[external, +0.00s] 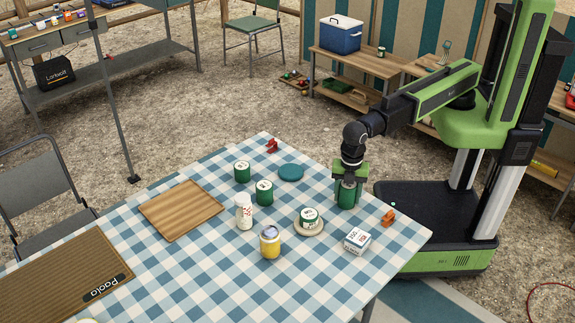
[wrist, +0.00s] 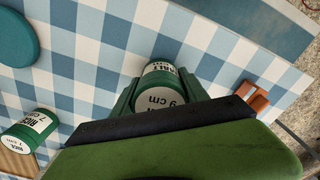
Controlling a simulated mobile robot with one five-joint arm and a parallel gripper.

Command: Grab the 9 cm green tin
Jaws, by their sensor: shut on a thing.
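My gripper (external: 349,172) points straight down at the table's right side and is shut on a green tin (external: 347,196). In the wrist view this tin (wrist: 160,72) sits between the two green fingers, and its white label reads 9 cm. I cannot tell whether its base touches the cloth. Two other green tins with white labels, one at the back (external: 242,172) and one nearer (external: 264,194), stand to the left. In the wrist view a rice tin (wrist: 28,132) reads 7 cm.
Left of my gripper lies a teal disc (external: 291,172). An orange clip (external: 389,216) and a white box (external: 357,240) are close by in front. A white bottle (external: 244,212), a yellow jar (external: 270,243) and a wooden board (external: 181,209) are farther left on the checked table.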

